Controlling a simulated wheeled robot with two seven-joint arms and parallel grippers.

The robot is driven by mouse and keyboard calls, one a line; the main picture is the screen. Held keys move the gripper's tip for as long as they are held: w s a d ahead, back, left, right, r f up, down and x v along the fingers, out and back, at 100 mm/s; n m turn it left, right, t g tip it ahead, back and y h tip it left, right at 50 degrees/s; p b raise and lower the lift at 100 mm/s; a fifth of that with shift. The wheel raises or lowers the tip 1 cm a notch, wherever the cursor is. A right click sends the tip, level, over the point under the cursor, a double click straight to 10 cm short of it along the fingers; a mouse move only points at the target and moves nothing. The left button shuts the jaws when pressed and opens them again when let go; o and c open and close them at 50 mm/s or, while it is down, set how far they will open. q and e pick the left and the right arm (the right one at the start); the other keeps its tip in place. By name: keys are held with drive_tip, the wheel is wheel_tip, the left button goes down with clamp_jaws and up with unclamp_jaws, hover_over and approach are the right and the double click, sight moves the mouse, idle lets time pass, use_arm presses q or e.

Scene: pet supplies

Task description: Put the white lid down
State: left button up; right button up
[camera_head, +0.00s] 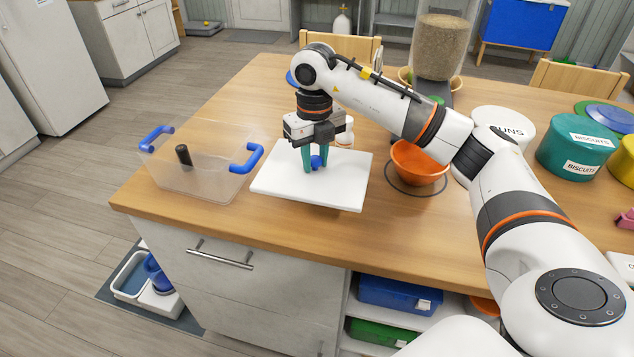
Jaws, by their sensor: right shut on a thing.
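The white lid (285,187) is a flat square panel with a blue knob (316,162) in its middle. It is level, to the right of the clear bin, at or just above the wooden table; I cannot tell if it touches. My right gripper (315,163) points straight down and its teal fingers are shut on the blue knob. My left gripper is not in view.
A clear open bin (205,179) with blue handles stands left of the lid and holds a dark object (183,155). An orange bowl (419,162) sits close on the right. The wooden table (262,235) is bare along its front edge.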

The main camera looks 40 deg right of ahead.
sight(315, 169)
wheel_tip(315, 169, down, 3)
drive_tip(key=shift+s+r, duration=0.1)
drive_tip(key=shift+s, duration=0.05)
drive_tip(key=shift+f, duration=0.55)
wheel_tip(315, 169, down, 3)
drive_tip(key=shift+f+p, duration=0.1)
drive_tip(key=shift+p, duration=0.35)
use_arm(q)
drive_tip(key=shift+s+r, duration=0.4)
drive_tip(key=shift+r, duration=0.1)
use_arm(e)
drive_tip(key=shift+f, duration=0.15)
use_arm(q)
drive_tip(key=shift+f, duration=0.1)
use_arm(e)
drive_tip(key=shift+f, duration=0.1)
drive_tip(key=o, duration=1)
